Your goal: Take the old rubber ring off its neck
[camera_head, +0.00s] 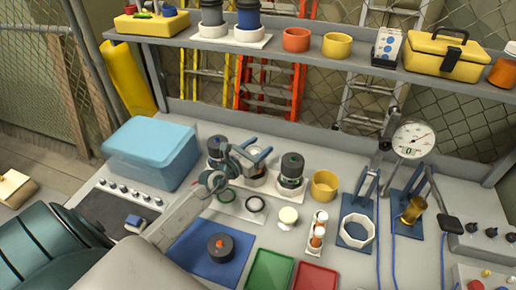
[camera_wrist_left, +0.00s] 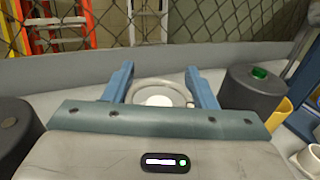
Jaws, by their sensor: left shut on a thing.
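My left gripper (camera_head: 262,158) reaches the back row of the bench, above the middle position between two dark tanks. The left wrist view shows its blue fingers (camera_wrist_left: 160,85) closed on opposite sides of a grey ring (camera_wrist_left: 178,89). A pale round top (camera_wrist_left: 157,101) shows inside the ring. Whether the ring still touches the neck cannot be told. The gripper hides most of the middle tank. The right dark tank (camera_head: 291,170) has a green-marked top, and it also shows in the wrist view (camera_wrist_left: 253,90). My right gripper is not in view.
A dark green ring (camera_head: 256,196) lies on a white mat in front. A blue box (camera_head: 150,152) stands left and a yellow cup (camera_head: 325,188) right. A blue mat (camera_head: 190,245), trays (camera_head: 268,272) and a dial gauge (camera_head: 413,140) surround the area. A shelf (camera_head: 380,68) runs above.

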